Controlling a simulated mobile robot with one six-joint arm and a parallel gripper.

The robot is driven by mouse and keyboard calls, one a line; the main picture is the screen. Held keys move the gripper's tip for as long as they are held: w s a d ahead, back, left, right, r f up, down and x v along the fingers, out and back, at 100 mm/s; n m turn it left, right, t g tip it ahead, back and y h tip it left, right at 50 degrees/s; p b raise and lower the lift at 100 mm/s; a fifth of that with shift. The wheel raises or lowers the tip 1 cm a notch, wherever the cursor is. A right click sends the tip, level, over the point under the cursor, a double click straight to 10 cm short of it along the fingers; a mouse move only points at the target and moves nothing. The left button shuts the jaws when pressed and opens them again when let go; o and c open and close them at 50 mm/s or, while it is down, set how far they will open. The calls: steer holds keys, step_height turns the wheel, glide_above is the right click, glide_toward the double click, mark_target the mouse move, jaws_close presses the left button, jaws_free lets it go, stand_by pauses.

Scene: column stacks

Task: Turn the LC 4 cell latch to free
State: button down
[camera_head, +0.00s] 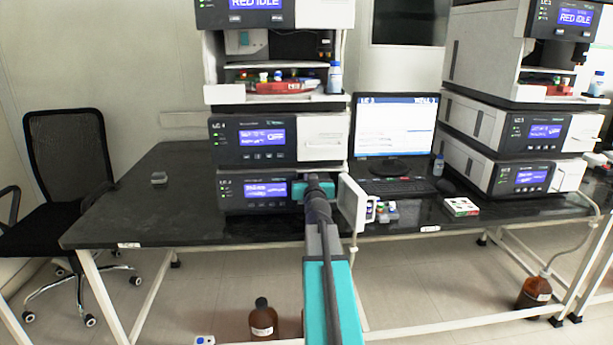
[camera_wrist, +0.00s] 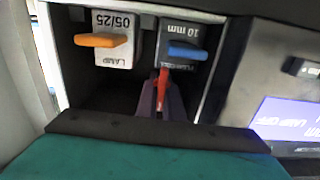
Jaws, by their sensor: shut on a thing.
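The bottom module (camera_head: 255,205) of the middle stack has a lit blue screen, and its white door (camera_head: 352,203) stands open to the right. My gripper (camera_head: 313,182) reaches into its opening. In the wrist view, which shows the labels upside down, my gripper (camera_wrist: 162,98) is shut on a small red lever (camera_wrist: 163,76) just below the flow cell block (camera_wrist: 170,75). The cell block is marked 10 mm and has a blue handle (camera_wrist: 187,51). A lamp block (camera_wrist: 112,50) with an orange handle (camera_wrist: 100,40) sits to its left. The fingers partly hide the lever.
The open door stands close to the right of my arm. Small bottles (camera_head: 384,211) stand right of the door, with a monitor (camera_head: 394,128) behind. A second stack (camera_head: 520,130) is at the right. The black bench (camera_head: 150,200) is mostly clear at left.

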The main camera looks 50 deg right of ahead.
steer(key=shift+w+m, duration=0.2)
steer(key=shift+m, duration=0.1)
steer(key=m, duration=0.3)
steer(key=shift+s+d, duration=0.1)
steer(key=shift+d, duration=0.1)
steer(key=m, duration=0.5)
steer(key=shift+s+d+f, duration=0.1)
steer(key=shift+s+d, duration=0.05)
steer(key=shift+d, duration=0.05)
steer(key=c, duration=1.9)
jaws_free()
steer(key=shift+f, duration=0.1)
steer(key=shift+s, duration=0.1)
